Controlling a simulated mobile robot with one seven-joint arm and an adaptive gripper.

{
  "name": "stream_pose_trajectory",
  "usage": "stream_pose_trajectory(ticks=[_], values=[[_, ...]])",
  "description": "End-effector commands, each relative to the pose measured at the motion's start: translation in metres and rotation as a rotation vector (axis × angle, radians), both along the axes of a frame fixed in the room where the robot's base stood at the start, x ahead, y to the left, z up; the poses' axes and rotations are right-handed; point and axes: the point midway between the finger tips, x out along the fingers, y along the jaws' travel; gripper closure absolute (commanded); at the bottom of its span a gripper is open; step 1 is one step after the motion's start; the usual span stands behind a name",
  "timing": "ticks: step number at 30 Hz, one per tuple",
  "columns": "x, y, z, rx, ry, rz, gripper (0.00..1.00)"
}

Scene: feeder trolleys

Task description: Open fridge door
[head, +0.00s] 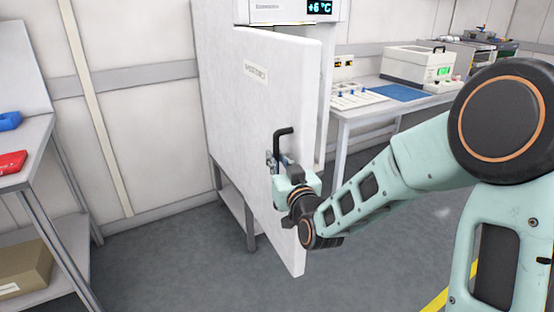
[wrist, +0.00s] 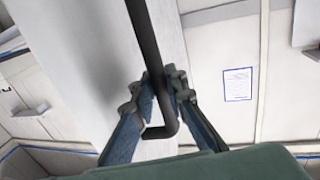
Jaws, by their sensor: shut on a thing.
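The white fridge door (head: 274,110) stands ajar in the head view, its free edge swung out from the fridge body. A black bar handle (head: 283,146) is mounted near that free edge. My gripper (head: 281,170) is at the lower part of the handle and shut on it. In the wrist view the handle (wrist: 150,55) passes between the two fingers of my gripper (wrist: 160,95), with its bent lower end showing below them. The door surface (wrist: 100,60) lies behind it. The fridge's inside is hidden by the door.
A display reading +6 °C (head: 320,8) is above the door. A lab table (head: 352,113) with instruments stands behind to the right. A shelf trolley (head: 32,140) with red and blue bins is at the left. Floor (head: 165,265) between trolley and fridge is clear.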

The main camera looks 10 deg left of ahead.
Motion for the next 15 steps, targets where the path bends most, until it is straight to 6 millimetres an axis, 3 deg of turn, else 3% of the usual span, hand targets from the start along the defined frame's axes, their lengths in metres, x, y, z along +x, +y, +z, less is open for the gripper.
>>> stream_pose_trajectory(ticks=[7, 8, 9, 12, 15], values=[[-0.0005, 0.0004, -0.001, -0.001, 0.003, 0.002, 1.0], [-0.0005, 0.0004, -0.001, -0.001, 0.002, 0.002, 0.85], [-0.0005, 0.0003, -0.0008, -0.001, 0.002, 0.001, 0.8], [-0.0004, 0.0003, -0.0005, 0.0, 0.001, 0.001, 0.71], [-0.0002, 0.0001, -0.0003, 0.0, 0.001, 0.001, 0.71]])
